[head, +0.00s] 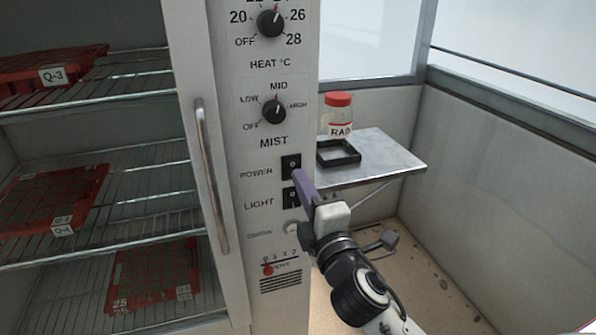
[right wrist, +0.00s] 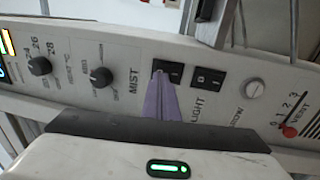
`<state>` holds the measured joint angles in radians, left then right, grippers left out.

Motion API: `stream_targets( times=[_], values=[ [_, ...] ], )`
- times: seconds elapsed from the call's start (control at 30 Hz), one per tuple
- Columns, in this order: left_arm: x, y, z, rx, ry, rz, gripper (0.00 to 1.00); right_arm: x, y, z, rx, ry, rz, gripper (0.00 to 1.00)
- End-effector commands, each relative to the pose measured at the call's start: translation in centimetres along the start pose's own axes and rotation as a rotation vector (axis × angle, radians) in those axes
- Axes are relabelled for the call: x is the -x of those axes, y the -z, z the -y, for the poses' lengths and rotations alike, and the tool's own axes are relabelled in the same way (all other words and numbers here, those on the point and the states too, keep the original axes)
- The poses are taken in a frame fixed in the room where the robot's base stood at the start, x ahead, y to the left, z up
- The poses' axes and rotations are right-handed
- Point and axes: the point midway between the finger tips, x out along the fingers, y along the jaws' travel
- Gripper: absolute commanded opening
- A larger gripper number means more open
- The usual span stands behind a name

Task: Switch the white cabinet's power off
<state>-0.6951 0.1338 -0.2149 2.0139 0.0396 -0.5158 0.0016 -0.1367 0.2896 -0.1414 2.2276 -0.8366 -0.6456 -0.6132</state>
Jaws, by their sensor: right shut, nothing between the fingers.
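The white cabinet (head: 230,160) has a front control panel. Its black POWER rocker switch (head: 291,161) sits just above the LIGHT switch (head: 290,198). My right gripper (head: 299,176) is shut and empty, with its purple fingertips at the lower edge of the POWER switch. In the right wrist view, the fingertips reach the POWER switch (right wrist: 175,68) and cover part of it. I cannot tell whether they touch it or which way the rocker is tipped. My left gripper is not in view.
The HEAT dial (head: 271,23) and MIST dial (head: 274,111) are above the switches. The red VENT slider (head: 268,270) is below. A metal side shelf (head: 390,160) holds a red-lidded RAIN jar (head: 337,115) and a black tray (head: 339,160). Red trays (head: 52,195) sit on the cabinet's wire shelves.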

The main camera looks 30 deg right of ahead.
Motion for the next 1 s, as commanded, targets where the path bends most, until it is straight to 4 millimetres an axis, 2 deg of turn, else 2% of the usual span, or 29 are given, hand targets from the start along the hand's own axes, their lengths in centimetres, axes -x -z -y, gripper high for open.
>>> stream_targets(
  times=[0.1, 0.23, 0.67, 0.93, 1.0],
  values=[
    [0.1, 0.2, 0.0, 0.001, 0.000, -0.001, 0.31, -1.6, 0.0, -0.1, 0.000, -0.001, 0.000, 0.00],
    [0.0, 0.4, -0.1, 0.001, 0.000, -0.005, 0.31, -2.5, 0.0, 0.0, 0.000, 0.000, 0.000, 0.00],
    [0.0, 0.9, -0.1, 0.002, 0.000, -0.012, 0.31, -2.8, 0.0, 0.0, -0.001, 0.003, 0.000, 0.00],
    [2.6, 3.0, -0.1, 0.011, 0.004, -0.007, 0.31, -3.6, 0.0, -1.1, -0.001, 0.066, 0.000, 0.00],
    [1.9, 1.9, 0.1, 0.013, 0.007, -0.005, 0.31, -3.5, 0.0, -0.2, -0.002, 0.067, 0.000, 0.00]
  ],
)
